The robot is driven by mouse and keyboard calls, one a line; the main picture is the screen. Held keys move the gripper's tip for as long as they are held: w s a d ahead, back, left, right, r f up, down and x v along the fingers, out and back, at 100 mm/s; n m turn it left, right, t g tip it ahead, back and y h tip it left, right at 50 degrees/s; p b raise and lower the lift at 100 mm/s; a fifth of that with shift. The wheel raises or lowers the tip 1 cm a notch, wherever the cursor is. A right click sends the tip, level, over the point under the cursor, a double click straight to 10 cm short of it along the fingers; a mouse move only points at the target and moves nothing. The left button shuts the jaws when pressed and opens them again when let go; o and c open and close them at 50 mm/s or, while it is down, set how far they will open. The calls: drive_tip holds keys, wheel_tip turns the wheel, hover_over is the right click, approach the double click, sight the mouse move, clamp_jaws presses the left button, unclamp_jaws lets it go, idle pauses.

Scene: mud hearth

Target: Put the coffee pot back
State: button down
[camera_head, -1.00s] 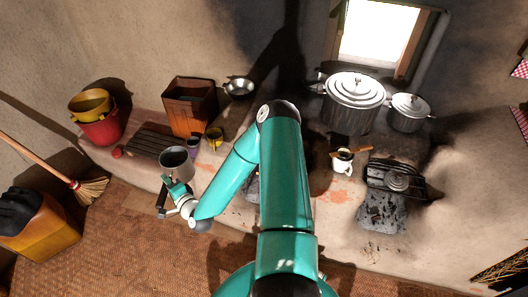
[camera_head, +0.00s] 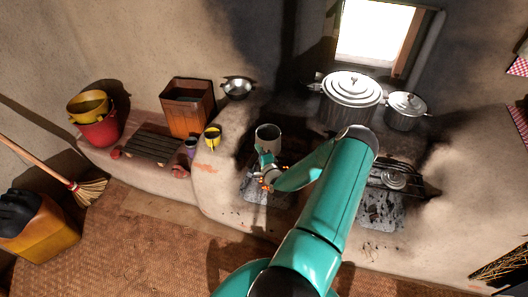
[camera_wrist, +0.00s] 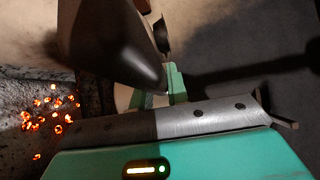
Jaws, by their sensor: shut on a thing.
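The coffee pot (camera_head: 268,133), a grey metal vessel with an open top, is held upright above the left fire opening of the mud hearth. In the wrist view the pot (camera_wrist: 112,45) is a large dark rounded shape right at my fingers. My gripper (camera_head: 266,160) is shut on the pot at its near side, probably by the handle, which my fingers hide. In the wrist view my teal gripper fingers (camera_wrist: 160,95) close on it. Glowing embers (camera_wrist: 50,115) lie to the left. I cannot tell whether the pot touches anything beneath it.
Large lidded pots (camera_head: 352,98) stand on the hearth's back ledge. A grate (camera_head: 398,180) with a lid is right of my arm. A yellow mug (camera_head: 212,138), a wooden box (camera_head: 188,107) and a slatted rack (camera_head: 153,147) stand left. The floor mat (camera_head: 130,240) is clear.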

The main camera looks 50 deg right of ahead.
wheel_tip(320, 180, down, 9)
drive_tip(key=s+d, duration=0.1)
drive_tip(key=shift+s+d, duration=0.15)
drive_tip(key=shift+d, duration=0.25)
idle(0.4)
drive_tip(key=c, duration=1.3)
unclamp_jaws()
drive_tip(key=shift+s+a, duration=0.1)
drive_tip(key=shift+s, duration=0.05)
drive_tip(key=v, duration=1.3)
drive_tip(key=shift+s+a+r, duration=0.1)
drive_tip(key=shift+s+a, duration=0.1)
drive_tip(key=shift+a, duration=0.05)
